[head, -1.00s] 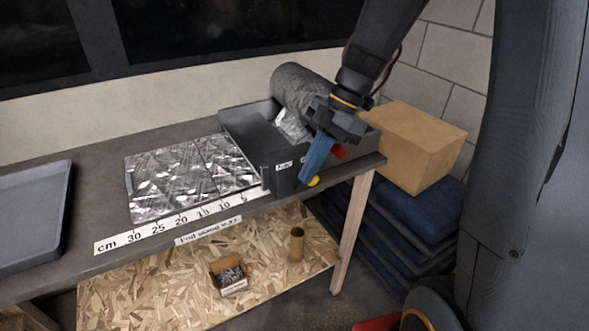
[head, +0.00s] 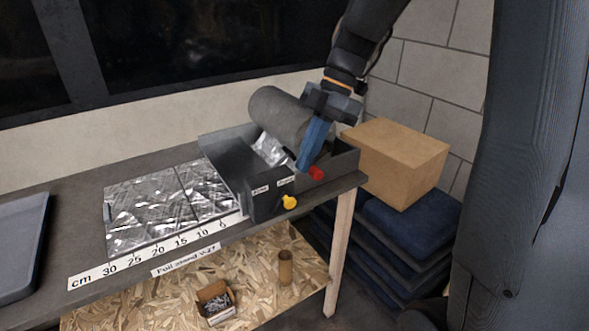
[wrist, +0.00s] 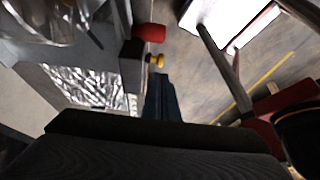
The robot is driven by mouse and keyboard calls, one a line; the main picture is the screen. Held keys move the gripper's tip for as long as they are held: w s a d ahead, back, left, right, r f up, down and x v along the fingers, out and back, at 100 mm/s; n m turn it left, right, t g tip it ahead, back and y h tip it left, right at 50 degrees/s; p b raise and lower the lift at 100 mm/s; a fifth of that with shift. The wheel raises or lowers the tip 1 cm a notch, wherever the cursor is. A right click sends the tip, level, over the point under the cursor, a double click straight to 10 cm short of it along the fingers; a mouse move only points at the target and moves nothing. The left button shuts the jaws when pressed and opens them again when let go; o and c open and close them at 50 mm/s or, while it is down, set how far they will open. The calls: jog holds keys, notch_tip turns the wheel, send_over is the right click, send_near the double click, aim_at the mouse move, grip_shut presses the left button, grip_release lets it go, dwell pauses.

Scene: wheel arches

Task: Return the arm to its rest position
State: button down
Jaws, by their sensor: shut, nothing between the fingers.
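My gripper (head: 309,158) hangs over the right part of the dark foil stand, its blue fingers pointing down and close together, with nothing between them. In the wrist view its fingers (wrist: 161,97) are pressed together at the middle. The fingertips are in front of the grey roll (head: 277,113) and just left of a red knob (head: 316,173). I cannot tell whether they touch the stand. The red knob (wrist: 149,33) and a yellow knob (wrist: 156,60) also show in the wrist view, beyond the fingers.
The foil stand (head: 230,165) sits at the table's right end. Foil sheets (head: 150,210) lie left of it above a cm scale (head: 155,255). A grey tray (head: 18,240) is far left. A cardboard box (head: 398,165) on dark blue padding (head: 410,225) stands close right of my arm.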

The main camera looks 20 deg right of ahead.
jog(key=shift+d+r, duration=0.1)
jog(key=shift+d, duration=0.35)
jog(key=s+f+m+t+h, duration=0.1)
jog(key=s+f+m+h, duration=0.1)
jog(key=s+f+m, duration=0.4)
jog(key=s+d+f+m+h, duration=0.1)
jog(key=s+f+m+h, duration=0.2)
jog(key=m, duration=1.2)
jog(key=shift+s+d+f+m+t, duration=0.3)
jog(key=shift+s+f+t, duration=0.1)
jog(key=shift+s+f, duration=1.05)
